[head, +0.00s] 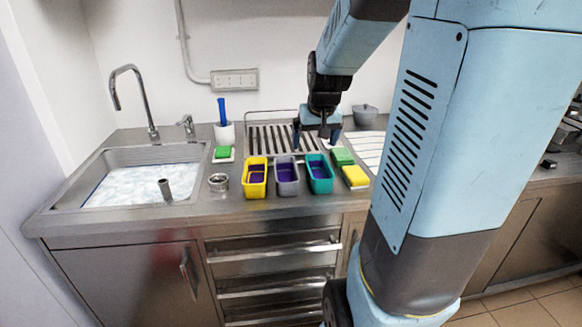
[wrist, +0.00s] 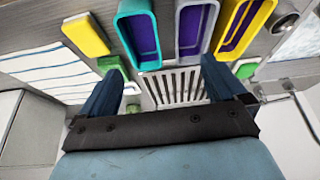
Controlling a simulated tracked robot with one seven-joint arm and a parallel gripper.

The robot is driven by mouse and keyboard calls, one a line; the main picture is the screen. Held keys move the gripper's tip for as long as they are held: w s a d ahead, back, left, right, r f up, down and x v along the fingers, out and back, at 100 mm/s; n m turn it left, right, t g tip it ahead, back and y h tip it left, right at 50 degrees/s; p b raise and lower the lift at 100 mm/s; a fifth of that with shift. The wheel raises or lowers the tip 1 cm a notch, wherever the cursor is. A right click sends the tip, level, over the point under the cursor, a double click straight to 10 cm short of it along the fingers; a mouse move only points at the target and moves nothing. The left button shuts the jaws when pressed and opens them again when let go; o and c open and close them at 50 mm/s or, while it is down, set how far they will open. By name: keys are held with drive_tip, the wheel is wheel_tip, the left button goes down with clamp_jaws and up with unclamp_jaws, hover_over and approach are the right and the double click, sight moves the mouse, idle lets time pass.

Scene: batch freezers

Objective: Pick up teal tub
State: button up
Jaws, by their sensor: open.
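The teal tub (head: 320,174) stands on the steel counter, at the right end of a row with a grey tub (head: 287,176) and a yellow tub (head: 255,178). Its inside looks purple. It also shows in the wrist view (wrist: 149,58), near the top, beyond my fingers. My gripper (head: 317,140) is open and empty. It is above the slotted drainer behind the row of tubs, apart from the teal tub. In the wrist view my two dark blue fingers (wrist: 158,85) are spread wide with the drainer between them.
Green (head: 342,156) and yellow (head: 355,177) sponges lie close to the right of the teal tub. The drainer (head: 268,138) lies behind. A sink (head: 140,180) is at left, with a small metal cup (head: 218,182) near it. A grey lidded pot (head: 364,115) stands at back right.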

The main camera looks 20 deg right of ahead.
drive_tip(key=w+d+f, duration=0.3)
drive_tip(key=d, duration=0.1)
approach(317, 177)
drive_tip(key=shift+w+a+f+m, duration=0.3)
drive_tip(key=shift+w+a+f, duration=0.1)
drive_tip(key=shift+f, duration=0.25)
drive_tip(key=shift+d+x, duration=0.2)
drive_tip(key=shift+x, duration=1.1)
drive_tip(key=shift+d+x, duration=0.25)
drive_tip(key=shift+x, duration=1.05)
drive_tip(key=shift+r, duration=0.1)
drive_tip(key=c, duration=0.9)
